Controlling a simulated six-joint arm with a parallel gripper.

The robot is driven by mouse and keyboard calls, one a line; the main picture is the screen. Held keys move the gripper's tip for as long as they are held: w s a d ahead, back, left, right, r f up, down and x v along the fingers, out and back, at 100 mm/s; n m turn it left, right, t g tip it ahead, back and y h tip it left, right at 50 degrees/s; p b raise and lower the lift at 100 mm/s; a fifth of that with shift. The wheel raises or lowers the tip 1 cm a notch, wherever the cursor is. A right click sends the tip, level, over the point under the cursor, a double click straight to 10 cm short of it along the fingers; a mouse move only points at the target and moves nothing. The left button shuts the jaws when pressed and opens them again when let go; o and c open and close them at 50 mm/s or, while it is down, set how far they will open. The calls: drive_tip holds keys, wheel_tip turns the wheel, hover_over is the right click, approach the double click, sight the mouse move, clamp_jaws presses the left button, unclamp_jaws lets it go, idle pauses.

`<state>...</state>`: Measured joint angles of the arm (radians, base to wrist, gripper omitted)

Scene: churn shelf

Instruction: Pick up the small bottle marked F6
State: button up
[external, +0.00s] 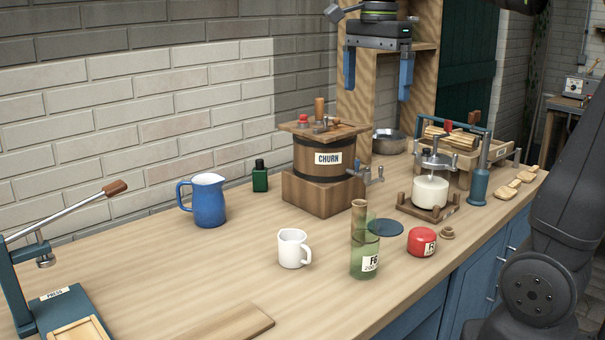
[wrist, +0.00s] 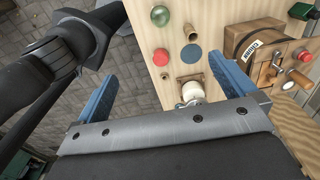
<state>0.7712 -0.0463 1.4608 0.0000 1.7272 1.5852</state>
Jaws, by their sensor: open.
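The small bottle marked F6 (external: 364,262) is green and see-through, with a white label, and stands upright near the front edge of the bench. From above, it appears as a green round shape (wrist: 160,15) at the top of the wrist view. My gripper (external: 378,82) is open and empty, high above the back of the bench, well up and away from the bottle. Its two blue fingers also show wide apart in the wrist view (wrist: 163,67).
Close to the bottle are a tan cylinder (external: 358,217), a blue disc (external: 386,228), a red labelled container (external: 422,242) and a white mug (external: 293,248). Behind stand the churn (external: 318,165) and a white jar in a frame (external: 431,190).

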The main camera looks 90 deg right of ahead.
idle(0.3)
drive_tip(key=c, duration=0.5)
drive_tip(key=shift+o, duration=0.2)
drive_tip(key=shift+f, duration=0.1)
drive_tip(key=n, duration=1.8)
hover_over(367, 232)
drive_tip(key=d, duration=0.1)
wheel_tip(367, 232, down, 13)
drive_tip(key=f, duration=1.1)
drive_tip(key=shift+s+d+f, duration=0.2)
drive_tip(key=shift+f, duration=0.2)
drive_tip(key=shift+d+f, duration=0.15)
drive_tip(key=shift+f, duration=0.75)
drive_tip(key=shift+d+f, duration=0.2)
drive_tip(key=shift+f, duration=0.7)
drive_tip(key=shift+d+f, duration=0.15)
drive_tip(key=shift+f, duration=0.75)
